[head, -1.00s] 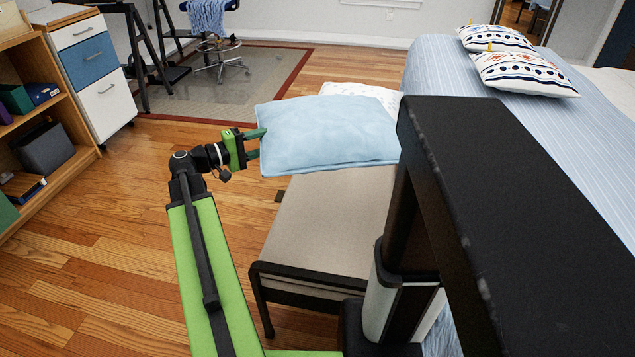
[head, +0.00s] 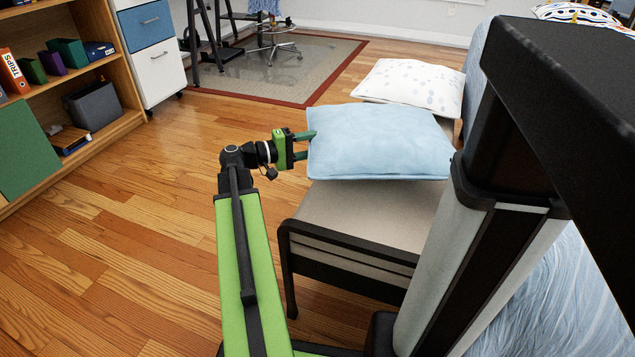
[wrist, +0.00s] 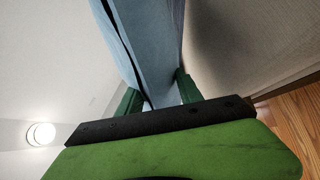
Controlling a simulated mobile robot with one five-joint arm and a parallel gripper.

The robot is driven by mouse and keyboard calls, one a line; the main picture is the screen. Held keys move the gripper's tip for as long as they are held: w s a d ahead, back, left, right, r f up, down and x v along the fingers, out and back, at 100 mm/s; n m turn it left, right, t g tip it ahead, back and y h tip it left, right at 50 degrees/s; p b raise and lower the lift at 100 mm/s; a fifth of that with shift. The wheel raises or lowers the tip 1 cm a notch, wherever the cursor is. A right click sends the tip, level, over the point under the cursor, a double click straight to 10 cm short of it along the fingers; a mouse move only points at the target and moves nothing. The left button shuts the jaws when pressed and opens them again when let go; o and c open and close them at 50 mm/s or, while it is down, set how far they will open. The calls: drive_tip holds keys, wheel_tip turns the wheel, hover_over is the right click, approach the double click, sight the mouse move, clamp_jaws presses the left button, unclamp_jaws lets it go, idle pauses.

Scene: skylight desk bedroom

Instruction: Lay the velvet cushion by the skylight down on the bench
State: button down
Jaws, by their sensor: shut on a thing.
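The light blue velvet cushion (head: 375,142) is over the bench (head: 345,210), which has a beige seat and dark frame. My gripper (head: 308,145) is shut on the cushion's left edge, one finger on each side. In the wrist view the cushion (wrist: 150,45) runs up from between the green fingers (wrist: 158,95), with the beige seat (wrist: 240,50) close beside it. The cushion looks nearly flat in the head view. I cannot tell whether its underside touches the seat, as that side is hidden.
A white spotted cushion (head: 412,84) lies at the bench's far end. The bed (head: 545,290) is to the right, partly hidden by my column. A bookshelf (head: 100,125) and drawer unit (head: 150,50) stand at the left. The wooden floor (head: 130,240) left of the bench is clear.

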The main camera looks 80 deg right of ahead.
wheel_tip(320, 180, down, 10)
drive_tip(key=b, duration=0.8)
drive_tip(key=shift+r, duration=0.45)
drive_tip(key=c, duration=1)
unclamp_jaws()
drive_tip(key=v, duration=1.2)
drive_tip(key=shift+p, duration=0.4)
